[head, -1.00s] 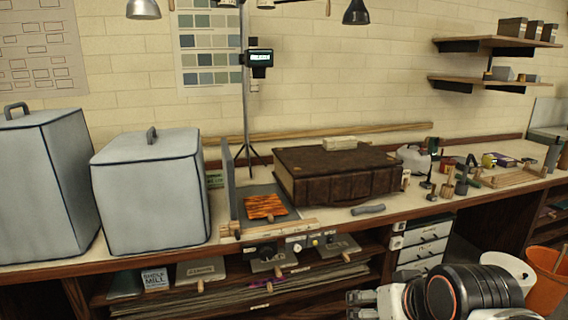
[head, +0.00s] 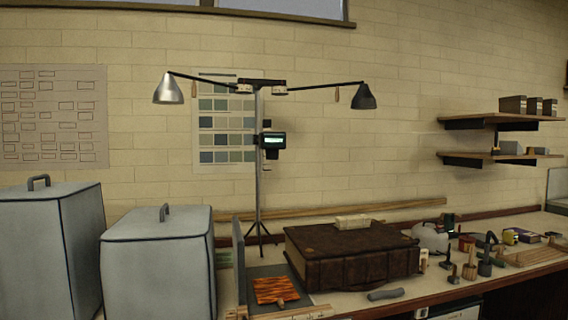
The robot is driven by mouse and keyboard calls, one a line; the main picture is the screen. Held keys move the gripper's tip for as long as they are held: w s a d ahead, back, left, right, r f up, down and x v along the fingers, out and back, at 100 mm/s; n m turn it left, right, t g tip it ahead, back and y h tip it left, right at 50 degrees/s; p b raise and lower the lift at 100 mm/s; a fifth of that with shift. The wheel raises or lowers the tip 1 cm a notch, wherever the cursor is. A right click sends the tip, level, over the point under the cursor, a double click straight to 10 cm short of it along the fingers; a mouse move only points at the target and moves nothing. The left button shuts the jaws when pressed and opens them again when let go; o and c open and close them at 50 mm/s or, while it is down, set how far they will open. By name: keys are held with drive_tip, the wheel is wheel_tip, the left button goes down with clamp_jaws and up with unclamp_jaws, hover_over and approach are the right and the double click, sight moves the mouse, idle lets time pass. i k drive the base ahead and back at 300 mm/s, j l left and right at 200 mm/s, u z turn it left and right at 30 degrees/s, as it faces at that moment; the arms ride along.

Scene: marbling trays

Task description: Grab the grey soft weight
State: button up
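A short grey, slightly bent roll (head: 385,294) lies on the bench top near its front edge, in front of a large dark brown book (head: 352,262). It looks like the grey soft weight. Nothing covers it. My gripper is not in view.
A cream block (head: 352,222) lies on the book. An orange patterned sheet (head: 276,290) lies left of it, below a lamp stand (head: 259,190). Two grey covered boxes (head: 158,270) (head: 45,250) stand at left. Several small tools and a clear jug (head: 430,237) crowd the right.

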sight(393, 293)
drive_tip(key=i+l+u, duration=0.1)
drive_tip(key=i+l, duration=0.15)
drive_tip(key=l, duration=0.15)
drive_tip(key=i+l, duration=0.2)
drive_tip(key=l, duration=0.2)
drive_tip(key=i+l+u, duration=0.15)
drive_tip(key=l, duration=0.25)
drive_tip(key=i+l, duration=0.3)
drive_tip(key=l, duration=0.15)
drive_tip(key=i+l+u, duration=0.15)
drive_tip(key=l, duration=0.25)
drive_tip(key=i+l, duration=0.25)
drive_tip(key=l, duration=0.2)
drive_tip(key=i+l+u, duration=0.15)
drive_tip(key=l, duration=0.3)
drive_tip(key=i+l, duration=0.2)
drive_tip(key=l, duration=0.3)
drive_tip(key=u, duration=0.05)
